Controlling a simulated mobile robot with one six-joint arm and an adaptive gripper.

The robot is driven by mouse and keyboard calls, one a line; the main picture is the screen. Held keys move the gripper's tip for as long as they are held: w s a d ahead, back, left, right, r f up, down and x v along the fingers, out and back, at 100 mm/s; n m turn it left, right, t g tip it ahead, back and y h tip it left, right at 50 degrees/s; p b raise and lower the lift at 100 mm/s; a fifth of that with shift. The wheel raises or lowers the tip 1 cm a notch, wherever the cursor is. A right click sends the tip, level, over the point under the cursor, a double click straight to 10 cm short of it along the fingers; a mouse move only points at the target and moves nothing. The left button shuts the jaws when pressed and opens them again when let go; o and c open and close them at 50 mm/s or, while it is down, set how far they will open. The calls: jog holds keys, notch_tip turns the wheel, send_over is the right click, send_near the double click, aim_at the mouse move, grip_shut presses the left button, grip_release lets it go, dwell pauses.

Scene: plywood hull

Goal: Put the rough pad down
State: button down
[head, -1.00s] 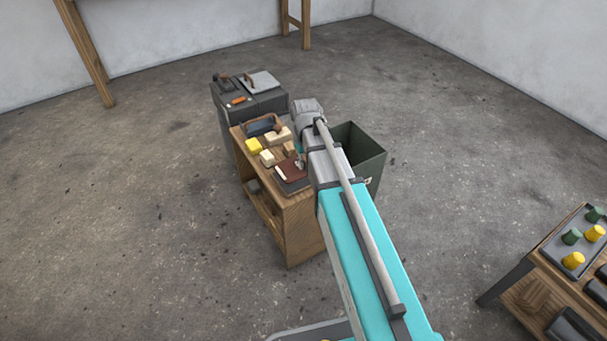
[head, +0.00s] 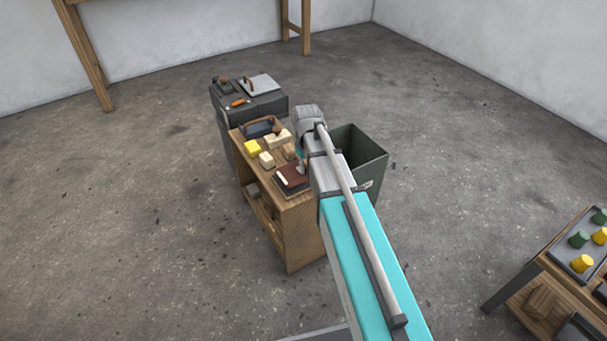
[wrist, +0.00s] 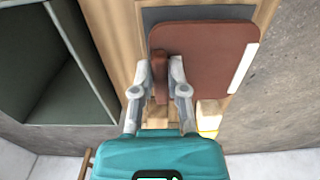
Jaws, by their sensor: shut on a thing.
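The rough pad is a flat reddish-brown board with a pale strip along one edge and an upright brown grip; it fills the upper middle of the wrist view (wrist: 208,48). My gripper (wrist: 160,82) is shut on that grip, one finger on each side. In the head view the pad (head: 291,176) is over the near end of the wooden cabinet top (head: 302,203), above a dark grey flat piece. I cannot tell whether it touches that piece. My arm hides most of my gripper in the head view.
A yellow block (head: 252,147), pale blocks (head: 266,160) and a dark tray (head: 262,127) crowd the cabinet top. An open green bin (head: 366,162) stands close on the right. A dark cabinet (head: 262,104) adjoins behind. The floor to the left is clear.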

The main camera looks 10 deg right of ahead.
jog(key=shift+f+b, duration=0.6)
jog(key=shift+f, duration=0.35)
jog(key=shift+f, duration=0.1)
jog(key=c, duration=0.7)
grip_release()
jog(key=shift+o, duration=0.2)
jog(key=shift+r, duration=0.2)
notch_tip(320, 180, up, 12)
jog(key=p, duration=1.2)
